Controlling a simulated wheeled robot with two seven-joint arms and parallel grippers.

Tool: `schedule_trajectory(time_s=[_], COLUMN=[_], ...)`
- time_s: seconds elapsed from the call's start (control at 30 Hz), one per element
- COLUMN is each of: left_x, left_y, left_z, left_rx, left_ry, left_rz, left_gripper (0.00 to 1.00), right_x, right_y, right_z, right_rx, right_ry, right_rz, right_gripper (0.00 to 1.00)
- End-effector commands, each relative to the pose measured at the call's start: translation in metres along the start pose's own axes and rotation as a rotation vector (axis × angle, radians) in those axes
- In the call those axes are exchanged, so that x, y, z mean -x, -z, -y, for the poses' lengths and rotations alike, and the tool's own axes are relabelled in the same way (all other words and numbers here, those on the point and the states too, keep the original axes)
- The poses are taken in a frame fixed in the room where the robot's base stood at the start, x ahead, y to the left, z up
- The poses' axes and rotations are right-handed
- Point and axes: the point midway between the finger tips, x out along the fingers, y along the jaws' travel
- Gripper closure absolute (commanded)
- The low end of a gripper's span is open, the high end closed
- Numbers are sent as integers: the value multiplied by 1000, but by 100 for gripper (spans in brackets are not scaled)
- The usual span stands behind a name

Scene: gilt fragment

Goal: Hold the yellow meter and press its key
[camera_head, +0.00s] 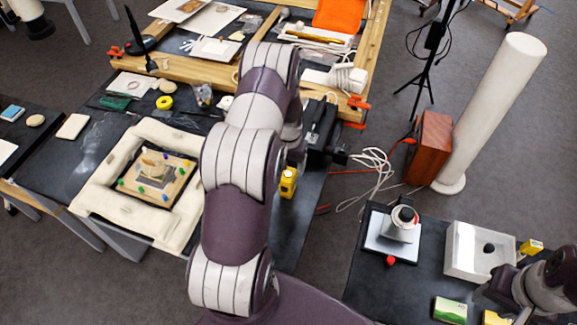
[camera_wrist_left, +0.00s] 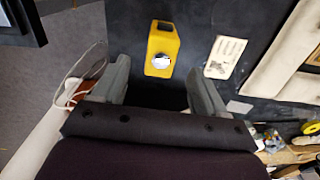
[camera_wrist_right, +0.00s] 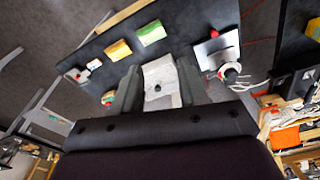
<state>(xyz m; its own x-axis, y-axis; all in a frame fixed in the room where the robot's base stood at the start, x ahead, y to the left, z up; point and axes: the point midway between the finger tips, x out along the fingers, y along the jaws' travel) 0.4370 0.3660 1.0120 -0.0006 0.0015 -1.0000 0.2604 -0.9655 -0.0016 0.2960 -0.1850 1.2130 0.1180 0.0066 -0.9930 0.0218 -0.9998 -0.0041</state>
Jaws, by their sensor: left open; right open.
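The yellow meter (camera_head: 288,183) stands on the dark table right of the middle arm in the head view. In the left wrist view the yellow meter (camera_wrist_left: 161,40) shows a round pale face on its near part; I cannot make out the key. My left gripper (camera_wrist_left: 160,72) is open and empty, its fingers on either side of the line to the meter, which lies beyond them. The arm hides its fingers in the head view. My right gripper (camera_wrist_right: 158,74) is open and empty, pointing at a white box (camera_wrist_right: 161,72) with a dark round knob.
A cream padded frame (camera_head: 105,195) around a board lies left of the meter. A pale card (camera_wrist_left: 225,57) lies beside the meter. On the right table stand the white box (camera_head: 462,248), a device on a pale plate (camera_head: 392,245) and a green box (camera_head: 450,310).

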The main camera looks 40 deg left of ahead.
Motion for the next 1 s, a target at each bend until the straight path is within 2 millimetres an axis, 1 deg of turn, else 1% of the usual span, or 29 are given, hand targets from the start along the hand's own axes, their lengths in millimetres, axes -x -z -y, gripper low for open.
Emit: schedule_trajectory(time_s=[0.03, 0.1, 0.2, 0.3, 0.4, 0.6, 0.63, 0.67, 0.7, 0.8, 0.83, 0.87, 0.9, 0.97, 1.0], left_x=[-7, -22, -39, -49, -54, -54, -54, -54, -54, -54, -54, -54, -54, -54, -54], left_y=[-1, -1, -1, 0, 0, 0, 0, 0, 0, 0, 0, 0, 0, 0, 0], left_z=[0, 0, 0, 0, 0, 0, 0, 0, 0, 0, 0, 0, 0, 0, 0], left_rx=[0, 0, 0, 0, 0, 0, 0, 0, 0, 0, 0, 0, 0, 0, 0], left_ry=[-1, -1, 0, 0, 0, 0, 0, 0, 0, 0, 0, 0, 0, 0, 0], left_rz=[5, 4, 2, 0, -1, -1, -1, -1, -1, -1, -1, -1, -1, -1, -1], left_gripper=[28, 28, 28, 28, 28, 28, 34, 44, 57, 85, 85, 85, 86, 86, 86], right_x=[9, 14, 18, 20, 20, 19, 19, 19, 19, 19, 19, 19, 19, 19, 19], right_y=[1, 2, 2, 2, 2, 2, 2, 2, 2, 2, 2, 2, 2, 2, 2], right_z=[0, 0, 0, 0, 0, 0, 0, 0, 0, 0, 0, 0, 0, 0, 0], right_rx=[0, 0, 0, 0, 0, 0, 0, 0, 0, 0, 0, 0, 0, 0, 0], right_ry=[0, 0, 0, 0, 0, 0, 0, 0, 0, 0, 0, 0, 0, 0, 0], right_rz=[0, 0, 0, 0, 0, 0, 0, 0, 0, 0, 0, 0, 0, 0, 0], right_gripper=[57, 57, 57, 57, 57, 57, 57, 57, 57, 57, 57, 64, 77, 96, 100])
